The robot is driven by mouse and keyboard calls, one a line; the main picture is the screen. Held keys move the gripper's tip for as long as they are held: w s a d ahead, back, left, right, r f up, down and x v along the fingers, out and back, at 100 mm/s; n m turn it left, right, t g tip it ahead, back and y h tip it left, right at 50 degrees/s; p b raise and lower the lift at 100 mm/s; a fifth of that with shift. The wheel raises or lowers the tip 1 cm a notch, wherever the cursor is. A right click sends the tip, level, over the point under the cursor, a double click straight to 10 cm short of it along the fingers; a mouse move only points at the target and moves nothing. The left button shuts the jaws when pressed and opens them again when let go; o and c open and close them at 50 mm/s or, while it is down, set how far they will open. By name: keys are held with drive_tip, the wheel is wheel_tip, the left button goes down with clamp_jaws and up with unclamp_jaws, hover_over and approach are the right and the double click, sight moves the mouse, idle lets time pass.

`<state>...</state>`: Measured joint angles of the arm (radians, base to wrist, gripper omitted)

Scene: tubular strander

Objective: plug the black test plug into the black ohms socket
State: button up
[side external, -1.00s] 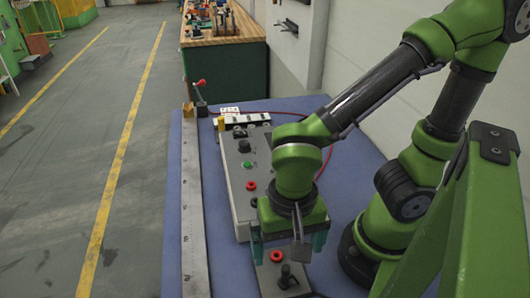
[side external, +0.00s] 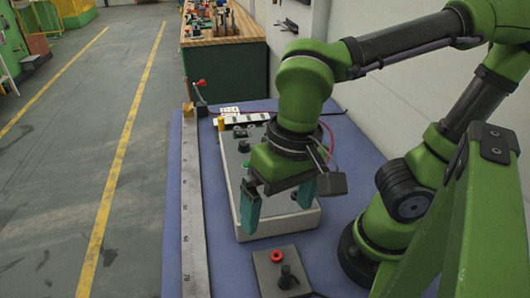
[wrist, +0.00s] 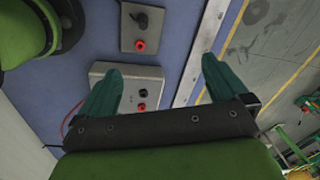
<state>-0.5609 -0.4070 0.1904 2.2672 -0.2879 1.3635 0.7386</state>
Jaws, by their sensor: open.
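The black test plug (side external: 287,276) stands upright on a small grey block (side external: 263,275) at the front of the table. It also shows at the top of the wrist view (wrist: 146,18). The black ohms socket (wrist: 143,93) is on the near end of the grey box (wrist: 103,72), beside a red socket (wrist: 142,106). In the side view my gripper hides these sockets. My gripper (side external: 278,218) is open and empty above the near end of the box, apart from the plug. Its two teal fingers show spread in the wrist view (wrist: 163,65).
A red ring-shaped piece (side external: 278,255) sits on the small block beside the plug. A long metal rail (side external: 192,230) runs along the left table edge. A red cable (side external: 331,140) loops behind the box. The blue tabletop (side external: 225,275) is clear left of the block.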

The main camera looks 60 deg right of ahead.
drive_tip(key=w+d+r+n+t+y, duration=0.1)
drive_tip(key=w+d+n+t+y, duration=0.1)
drive_tip(key=w+d+t, duration=0.2)
drive_tip(key=w+d, duration=0.2)
drive_tip(key=d, duration=0.2)
drive_tip(key=shift+w+r+n, duration=0.15)
drive_tip(key=shift+w+n, duration=0.15)
drive_tip(key=shift+w, duration=0.05)
drive_tip(key=d, duration=0.2)
drive_tip(key=d+m+t, duration=0.1)
drive_tip(key=w+d+r+t+h, duration=0.1)
drive_tip(key=d, duration=0.1)
drive_tip(key=shift+d+r+m, duration=0.1)
drive_tip(key=shift+d+m, duration=0.25)
drive_tip(key=shift+m, duration=0.05)
drive_tip(key=shift+c, duration=0.8)
drive_tip(key=shift+d+t, duration=0.15)
drive_tip(key=shift+t, duration=0.15)
drive_tip(key=shift+c, duration=1.2)
drive_tip(key=c, duration=0.6)
drive_tip(key=g, duration=1.2)
approach(285, 267)
drive_tip(key=shift+m, duration=0.4)
drive_tip(key=shift+x, duration=5.45)
